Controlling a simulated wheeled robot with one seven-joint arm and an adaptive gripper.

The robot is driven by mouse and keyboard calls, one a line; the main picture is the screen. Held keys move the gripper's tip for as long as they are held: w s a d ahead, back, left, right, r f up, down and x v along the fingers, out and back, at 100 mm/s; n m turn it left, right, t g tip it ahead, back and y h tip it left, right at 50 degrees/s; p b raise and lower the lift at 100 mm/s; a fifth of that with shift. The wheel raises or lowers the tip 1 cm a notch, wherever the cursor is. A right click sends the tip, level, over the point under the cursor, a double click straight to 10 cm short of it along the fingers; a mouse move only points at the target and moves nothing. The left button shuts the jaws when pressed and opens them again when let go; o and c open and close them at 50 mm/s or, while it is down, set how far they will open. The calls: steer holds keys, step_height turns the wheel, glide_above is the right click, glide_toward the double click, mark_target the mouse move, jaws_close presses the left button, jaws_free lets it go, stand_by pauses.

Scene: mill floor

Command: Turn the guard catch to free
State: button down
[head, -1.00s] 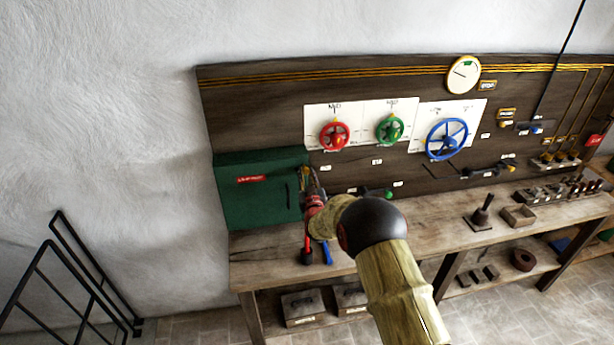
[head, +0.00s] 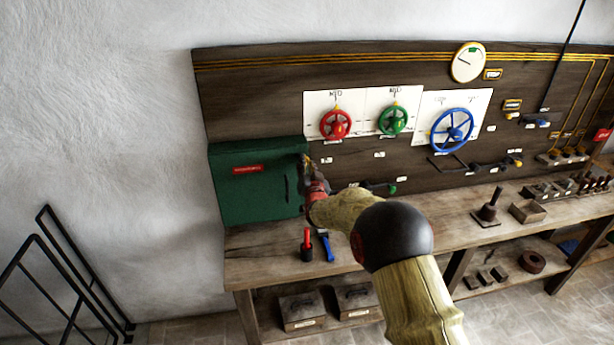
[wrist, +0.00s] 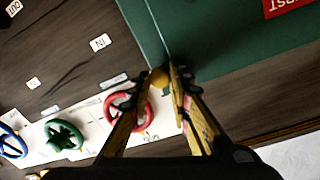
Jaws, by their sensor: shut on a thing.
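The green guard box (head: 256,197) hangs on the left end of the dark board, with a red label on its front. It also fills the upper right of the wrist view (wrist: 225,45). A small round brass-yellow knob (wrist: 159,77), apparently the guard catch, shows at the box's edge. My gripper (head: 307,162) is at the box's upper right side. In the wrist view its fingertips (wrist: 161,75) are closed about the knob. The fingers hide much of the catch, and I cannot read its position.
A red handwheel (head: 335,124), a green handwheel (head: 393,119) and a blue handwheel (head: 451,130) are on the board to the right. A red-handled tool (head: 307,240) and a blue tool (head: 326,245) are on the bench below. A black railing (head: 70,270) stands at left.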

steer(key=shift+m+g+y+b, duration=0.3)
steer(key=shift+m+y+b, duration=0.1)
steer(key=shift+m+b, duration=5.55)
steer(key=shift+n+b, duration=0.35)
steer(key=shift+b, duration=0.3)
steer(key=c, duration=1.7)
jaws_free()
steer(key=shift+d, duration=0.1)
steer(key=shift+o, duration=0.4)
steer(key=v, duration=1.1)
steer(key=shift+s, duration=0.45)
steer(key=shift+d, duration=0.1)
